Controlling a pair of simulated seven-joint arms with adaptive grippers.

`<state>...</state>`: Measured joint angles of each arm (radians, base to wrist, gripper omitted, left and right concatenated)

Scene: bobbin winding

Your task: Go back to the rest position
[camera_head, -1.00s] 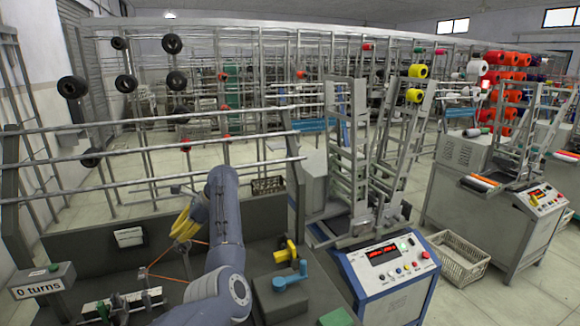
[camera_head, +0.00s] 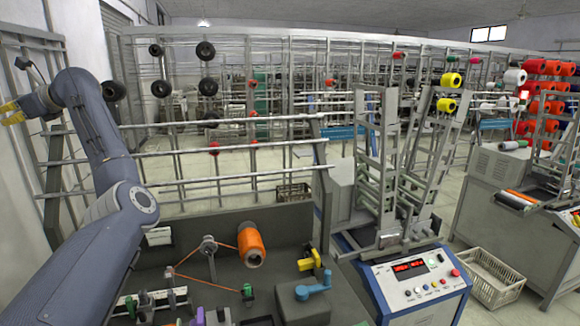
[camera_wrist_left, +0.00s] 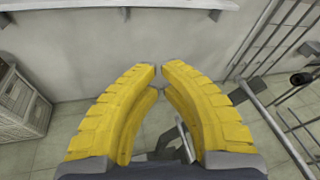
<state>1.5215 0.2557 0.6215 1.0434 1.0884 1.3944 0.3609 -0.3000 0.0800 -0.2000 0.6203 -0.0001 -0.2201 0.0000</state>
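My left arm rises along the left side of the head view. Its gripper (camera_head: 10,112) with yellow fingers is at the left picture edge, raised and well away from the workbench (camera_head: 200,222). In the left wrist view the two yellow fingers (camera_wrist_left: 159,73) curve inward. Their tips almost meet, with a narrow gap and nothing held between them. An orange thread spool (camera_head: 251,244) sits on the bench. Orange thread runs from it past a grey guide post (camera_head: 208,246) to the small winding parts at the front left. My right gripper is not in view.
A control panel (camera_head: 412,278) is to the right. Metal rack bars (camera_head: 240,180) run behind the bench. A crate (camera_wrist_left: 22,105) shows in the left wrist view.

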